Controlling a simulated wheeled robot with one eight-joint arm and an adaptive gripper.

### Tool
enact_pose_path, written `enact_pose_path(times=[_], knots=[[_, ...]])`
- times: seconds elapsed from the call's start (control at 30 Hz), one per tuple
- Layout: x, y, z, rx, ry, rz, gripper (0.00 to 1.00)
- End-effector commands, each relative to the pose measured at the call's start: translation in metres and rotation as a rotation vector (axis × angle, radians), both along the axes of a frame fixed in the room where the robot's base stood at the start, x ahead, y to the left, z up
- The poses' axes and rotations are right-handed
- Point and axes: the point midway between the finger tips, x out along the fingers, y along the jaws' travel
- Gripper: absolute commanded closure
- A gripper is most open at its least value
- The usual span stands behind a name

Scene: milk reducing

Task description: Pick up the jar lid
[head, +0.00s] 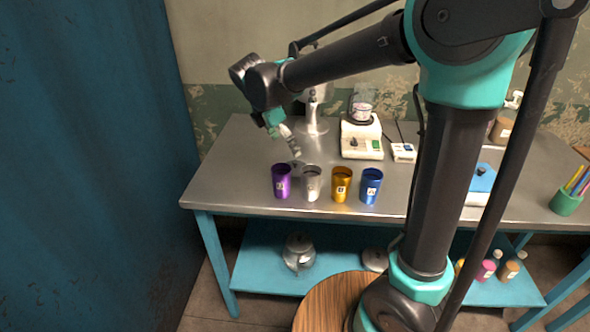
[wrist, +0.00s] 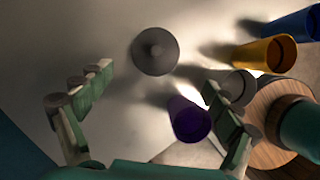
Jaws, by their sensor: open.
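The jar lid appears to be the round grey disc with a central knob (wrist: 155,51) in the wrist view, lying on the metal tabletop. In the head view my gripper (head: 293,148) points down over the table, behind the cups.
A purple cup (head: 281,182), a silver cup (head: 312,184), a gold cup (head: 341,186) and a blue cup (head: 371,187) stand in a row near the front edge. A white hotplate (head: 361,143) with a beaker stands behind. The table's left end is clear.

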Motion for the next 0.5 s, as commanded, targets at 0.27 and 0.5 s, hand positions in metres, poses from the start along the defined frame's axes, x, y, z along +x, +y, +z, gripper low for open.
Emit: enact_pose_path(times=[0.27,0.5], knots=[[0.011,-0.013,-0.04,0.0,-0.001,-0.002,0.09],[0.018,-0.018,-0.054,0.001,-0.001,-0.004,0.09]])
